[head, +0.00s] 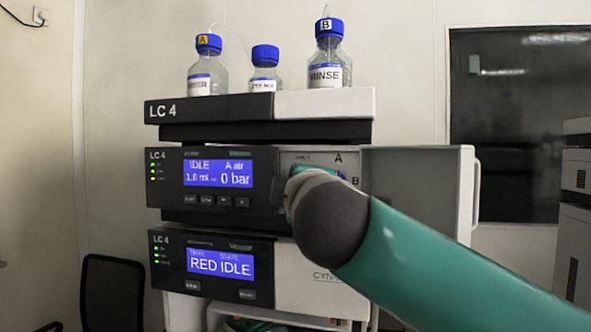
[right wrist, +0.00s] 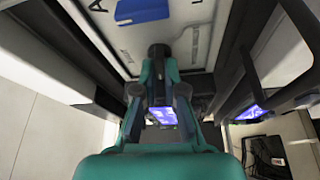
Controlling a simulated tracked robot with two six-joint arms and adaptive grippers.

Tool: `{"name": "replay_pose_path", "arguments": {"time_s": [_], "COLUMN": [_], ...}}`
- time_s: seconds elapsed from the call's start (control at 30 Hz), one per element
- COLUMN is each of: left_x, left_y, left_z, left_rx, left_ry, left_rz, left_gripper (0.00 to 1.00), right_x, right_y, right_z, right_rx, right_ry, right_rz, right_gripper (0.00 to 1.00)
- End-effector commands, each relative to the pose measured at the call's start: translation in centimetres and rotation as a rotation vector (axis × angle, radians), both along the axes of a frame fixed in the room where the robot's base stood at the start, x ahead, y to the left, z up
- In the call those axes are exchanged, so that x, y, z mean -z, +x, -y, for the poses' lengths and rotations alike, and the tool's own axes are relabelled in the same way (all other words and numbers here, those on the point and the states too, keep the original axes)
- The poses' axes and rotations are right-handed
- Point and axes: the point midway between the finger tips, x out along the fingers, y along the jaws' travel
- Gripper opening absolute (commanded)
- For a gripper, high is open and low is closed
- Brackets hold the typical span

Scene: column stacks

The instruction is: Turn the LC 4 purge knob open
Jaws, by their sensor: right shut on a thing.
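The LC 4 stack (head: 160,109) stands ahead. My right arm comes in from the right and hides most of the pump's open bay and my right gripper's fingertips in the head view. In the right wrist view my right gripper (right wrist: 159,70) points at the pump panel, shut on a small dark round knob (right wrist: 158,50), apparently the purge knob. How far the knob is turned cannot be told. My left gripper is not in view.
The open door (head: 415,185) stands right of the bay, close to my arm. Bottles with blue caps (head: 327,60) stand on top of the stack. A second module (head: 205,262) with a RED IDLE screen sits below. A dark chair (head: 112,290) is at left.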

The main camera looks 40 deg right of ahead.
Motion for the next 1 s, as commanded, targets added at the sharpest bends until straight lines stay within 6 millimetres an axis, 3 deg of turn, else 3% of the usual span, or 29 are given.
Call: {"name": "replay_pose_path", "arguments": {"time_s": [0.67, 0.7, 0.83, 1.0], "left_x": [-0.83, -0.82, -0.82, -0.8], "left_y": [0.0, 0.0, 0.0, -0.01], "left_z": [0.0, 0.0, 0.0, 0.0], "left_rx": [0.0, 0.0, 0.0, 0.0], "left_ry": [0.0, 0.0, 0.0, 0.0], "left_rz": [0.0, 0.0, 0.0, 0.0], "left_gripper": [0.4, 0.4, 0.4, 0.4], "right_x": [-0.2, -0.2, -0.13, -0.04], "right_y": [-0.1, -0.1, -0.07, -0.04], "right_z": [0.21, 0.21, 0.17, 0.11], "right_rx": [0.005, 0.005, 0.005, 0.003], "right_ry": [-0.052, -0.052, -0.051, -0.05], "right_rz": [-0.053, -0.053, -0.054, -0.055], "right_gripper": [0.0, 0.14, 0.34, 0.34]}}
